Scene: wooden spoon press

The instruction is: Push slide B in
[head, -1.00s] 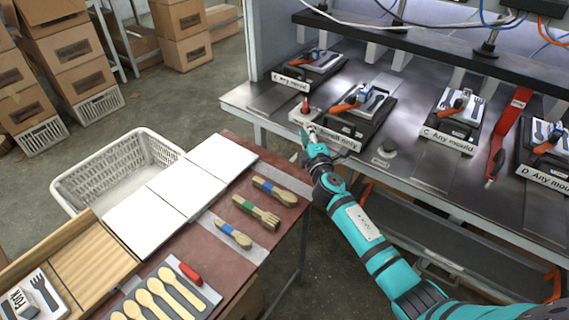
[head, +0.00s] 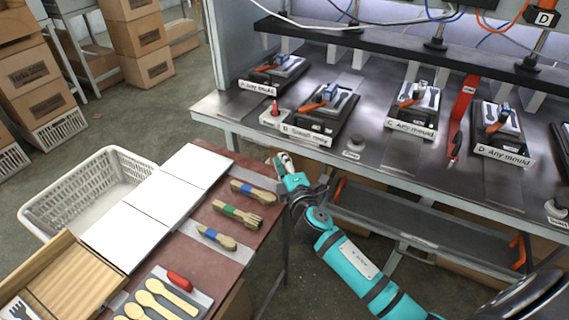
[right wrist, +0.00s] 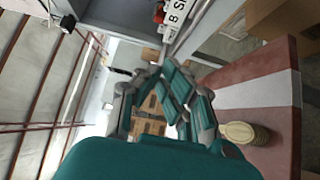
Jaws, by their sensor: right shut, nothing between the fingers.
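Slide B is a dark sliding plate (head: 322,122) with a mould and an orange handle, on the metal bench behind the white label "B Small only" (head: 307,134). Part of the B label also shows at the top of the right wrist view (right wrist: 175,14). My right gripper (head: 284,162) is shut and empty, in front of the bench's front edge and below the label in the picture, apart from slide B. Its teal fingers also show in the right wrist view (right wrist: 168,97). My left gripper is not in view.
A red button box (head: 274,117) stands left of slide B. Stations A (head: 257,87), C (head: 410,128) and D (head: 502,154) share the bench. A dark beam (head: 400,55) runs above. A red-brown table (head: 262,215) with utensils stands at front left, beside a white basket (head: 30,215).

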